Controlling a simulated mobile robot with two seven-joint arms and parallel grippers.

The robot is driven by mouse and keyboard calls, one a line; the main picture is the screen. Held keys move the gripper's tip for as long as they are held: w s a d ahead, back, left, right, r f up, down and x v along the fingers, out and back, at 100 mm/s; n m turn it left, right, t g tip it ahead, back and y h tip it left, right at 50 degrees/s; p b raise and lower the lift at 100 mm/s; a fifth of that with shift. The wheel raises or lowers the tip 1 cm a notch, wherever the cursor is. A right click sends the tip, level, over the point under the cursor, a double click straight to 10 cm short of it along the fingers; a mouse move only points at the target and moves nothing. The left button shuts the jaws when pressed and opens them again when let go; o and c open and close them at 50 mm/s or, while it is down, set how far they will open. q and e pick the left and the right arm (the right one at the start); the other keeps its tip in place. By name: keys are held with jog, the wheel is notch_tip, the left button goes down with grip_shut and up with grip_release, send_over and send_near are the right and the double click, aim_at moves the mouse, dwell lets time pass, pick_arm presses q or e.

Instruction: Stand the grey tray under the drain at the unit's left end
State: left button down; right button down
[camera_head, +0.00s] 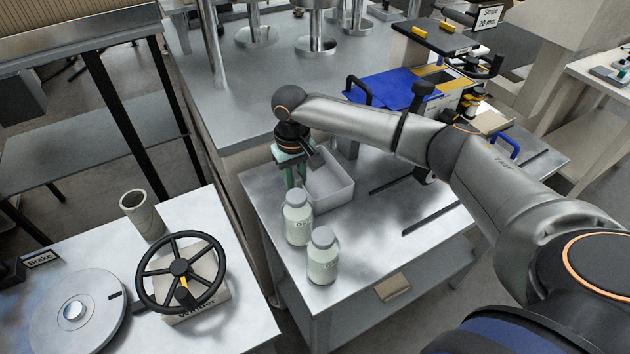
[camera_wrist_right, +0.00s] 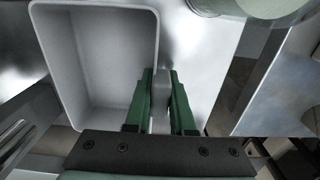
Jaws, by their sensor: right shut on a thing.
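The grey tray (camera_head: 338,192) is an open, rectangular box at the left end of the metal bench, behind two bottles. In the right wrist view the tray (camera_wrist_right: 97,70) shows its empty inside. My right gripper (camera_head: 295,178) reaches down at the tray's left side. Whether the tray's base touches the bench is hard to tell. I cannot pick out the drain. My left gripper is not in view.
Two pale-green bottles with grey caps (camera_head: 297,218) (camera_head: 322,256) stand close in front of the tray. A black handwheel (camera_head: 181,272) and a cardboard tube (camera_head: 141,213) stand on the left table, across a gap.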

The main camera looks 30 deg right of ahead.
jog(key=shift+r, duration=0.1)
dwell(0.5)
notch_tip(320, 180, up, 28)
jog(key=p, duration=0.3)
jog(key=shift+p, duration=0.3)
